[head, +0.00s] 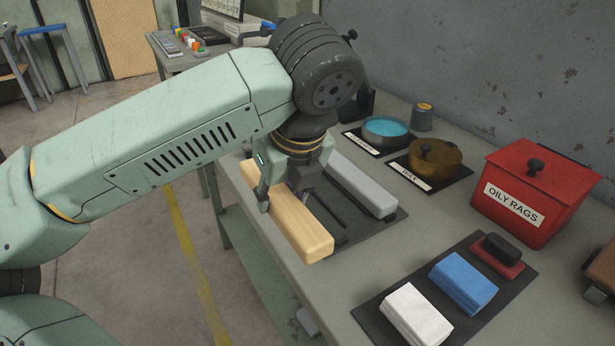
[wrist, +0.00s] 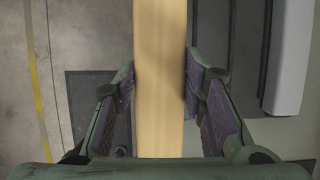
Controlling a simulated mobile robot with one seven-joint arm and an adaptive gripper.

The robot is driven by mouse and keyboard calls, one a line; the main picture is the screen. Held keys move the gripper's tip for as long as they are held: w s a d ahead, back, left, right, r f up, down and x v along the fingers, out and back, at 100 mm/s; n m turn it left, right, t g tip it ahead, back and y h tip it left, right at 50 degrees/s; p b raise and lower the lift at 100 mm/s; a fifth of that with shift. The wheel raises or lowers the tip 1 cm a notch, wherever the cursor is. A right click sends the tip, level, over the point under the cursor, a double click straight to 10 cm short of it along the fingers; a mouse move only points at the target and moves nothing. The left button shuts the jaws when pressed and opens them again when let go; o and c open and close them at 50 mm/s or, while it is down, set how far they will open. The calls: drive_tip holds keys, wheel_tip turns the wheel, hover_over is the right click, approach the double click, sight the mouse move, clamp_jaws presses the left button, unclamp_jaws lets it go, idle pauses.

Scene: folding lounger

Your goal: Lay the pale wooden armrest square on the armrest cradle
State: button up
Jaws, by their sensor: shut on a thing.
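The pale wooden armrest (head: 303,229) is a long bar at the near edge of the workbench in the head view. My gripper (head: 284,197) is shut on it across its width. In the wrist view the armrest (wrist: 160,60) runs up the middle between the two fingers of my gripper (wrist: 160,90). Beside it, to the right in the head view, a dark panel (head: 358,241) carries slim dark bars and a grey padded bar (head: 362,184). I cannot clearly make out the armrest cradle; the armrest and my gripper hide part of that area. Whether the armrest touches anything below is unclear.
A dark mat with white (head: 415,314) and blue (head: 463,283) folded cloths lies at the near right. A red OILY RAGS bin (head: 535,190), a brass lidded pot (head: 435,157) and a blue-filled dish (head: 385,130) stand behind. The bench edge drops to the floor on the left.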

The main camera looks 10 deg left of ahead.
drive_tip(key=w+p, duration=0.1)
drive_tip(key=w, duration=0.2)
drive_tip(key=w+d, duration=0.1)
drive_tip(key=w, duration=0.2)
drive_tip(key=w+p, duration=0.1)
drive_tip(key=w, duration=0.2)
drive_tip(key=shift+w+d+f+p, duration=0.2)
drive_tip(key=shift+f+p, duration=0.1)
drive_tip(key=shift+f, duration=0.1)
wheel_tip(320, 180, down, 4)
drive_tip(key=shift+r+p, duration=0.25)
drive_tip(key=shift+p, duration=0.5)
drive_tip(key=shift+f+b, duration=0.65)
drive_tip(key=shift+b, duration=0.55)
drive_tip(key=o, duration=1.4)
drive_tip(key=shift+r, duration=0.15)
